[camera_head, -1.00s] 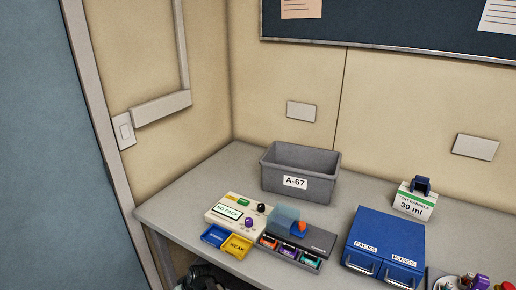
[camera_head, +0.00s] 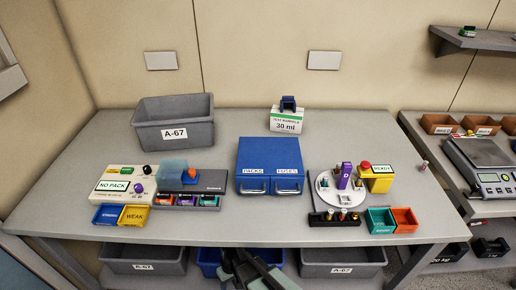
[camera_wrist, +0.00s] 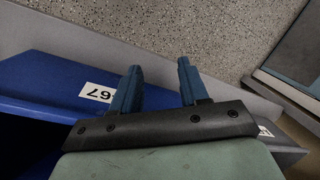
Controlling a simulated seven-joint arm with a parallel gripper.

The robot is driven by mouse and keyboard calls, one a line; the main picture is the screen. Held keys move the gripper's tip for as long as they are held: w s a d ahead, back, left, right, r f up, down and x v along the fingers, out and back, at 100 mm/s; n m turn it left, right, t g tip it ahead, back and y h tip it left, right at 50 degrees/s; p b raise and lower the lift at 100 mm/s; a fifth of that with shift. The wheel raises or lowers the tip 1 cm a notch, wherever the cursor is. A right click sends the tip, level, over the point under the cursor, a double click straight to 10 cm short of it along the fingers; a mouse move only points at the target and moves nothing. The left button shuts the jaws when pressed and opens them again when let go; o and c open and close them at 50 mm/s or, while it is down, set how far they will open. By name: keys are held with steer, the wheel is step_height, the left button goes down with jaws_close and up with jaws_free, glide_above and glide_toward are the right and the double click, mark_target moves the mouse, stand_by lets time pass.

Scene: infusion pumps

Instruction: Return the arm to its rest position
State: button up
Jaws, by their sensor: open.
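My gripper (camera_wrist: 158,78) shows in the wrist view with its two blue fingers apart and nothing between them. Below and behind the fingers in that view is a blue bin (camera_wrist: 60,85) with a white label reading 67, partly cut off. In the head view, part of my arm and gripper (camera_head: 245,265) shows at the bottom centre, low in front of the table's front edge and over the blue bin (camera_head: 209,262) on the lower shelf. The fingertips are small and dark there.
The table (camera_head: 120,240) holds a grey A-67 bin (camera_head: 175,108), a NO PACK device (camera_head: 122,180), a blue drawer unit (camera_head: 270,150), a 30 ml box (camera_head: 287,124) and a round white fixture (camera_head: 335,190). Grey bins (camera_head: 145,262) stand beneath. A scale (camera_head: 480,152) is at right.

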steer(key=s+d+m+g, duration=0.1)
steer(key=s+d+m, duration=0.1)
steer(key=s+d, duration=0.4)
steer(key=s+d+f+m+g, duration=0.1)
steer(key=s+d, duration=0.5)
steer(key=d, duration=0.7)
steer(key=s+d+f+m+g+h, duration=0.1)
steer(key=s+d+m+g, duration=0.1)
steer(key=s+d+m, duration=0.2)
steer(key=s+d, duration=0.3)
steer(key=d, duration=0.2)
steer(key=shift+d+f, duration=0.15)
steer(key=shift+d, duration=0.15)
